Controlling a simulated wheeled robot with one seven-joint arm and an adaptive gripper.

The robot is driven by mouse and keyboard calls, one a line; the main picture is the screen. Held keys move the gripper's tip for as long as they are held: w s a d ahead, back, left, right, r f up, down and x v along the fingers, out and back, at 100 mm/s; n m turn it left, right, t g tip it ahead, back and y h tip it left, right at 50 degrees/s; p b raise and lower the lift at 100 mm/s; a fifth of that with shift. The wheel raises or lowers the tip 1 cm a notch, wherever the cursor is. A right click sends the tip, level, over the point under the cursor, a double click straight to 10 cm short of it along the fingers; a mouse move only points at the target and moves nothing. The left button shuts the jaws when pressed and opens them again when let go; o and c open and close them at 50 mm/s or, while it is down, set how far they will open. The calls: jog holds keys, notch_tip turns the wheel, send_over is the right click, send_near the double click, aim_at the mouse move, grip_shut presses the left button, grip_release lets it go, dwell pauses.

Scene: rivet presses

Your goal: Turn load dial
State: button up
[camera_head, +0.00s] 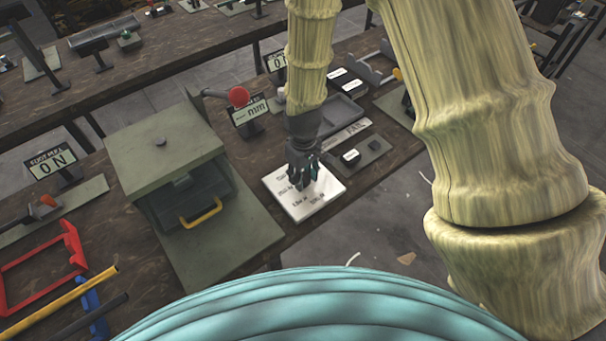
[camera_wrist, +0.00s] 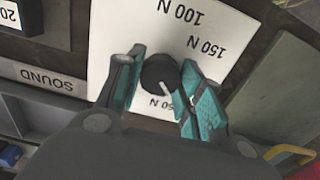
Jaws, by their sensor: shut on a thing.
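The load dial is a round black knob (camera_wrist: 160,73) with a pale pointer line, seen in the wrist view on a white plate (camera_wrist: 112,42). The plate carries printed load marks, among them 50 N, 100 N and 150 N. The pointer line angles toward the lower right of the wrist view. My gripper (camera_wrist: 158,85) is shut on the knob, one teal finger on each side of it. In the head view my gripper (camera_head: 303,180) reaches down onto the white plate (camera_head: 325,199) and hides the knob.
Left of the plate stands a grey-green press box (camera_head: 165,150) with a yellow handle (camera_head: 201,213). Behind it are a red ball knob (camera_head: 238,97) and a display sign (camera_head: 250,110). To the right lie a small panel (camera_head: 372,146) and a grey tray (camera_head: 340,112). The bench's front edge is close.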

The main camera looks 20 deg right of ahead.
aim_at(303, 177)
jog(key=shift+m, duration=1.6)
jog(key=o, duration=1)
jog(key=shift+o, duration=0.2)
notch_tip(303, 177, up, 12)
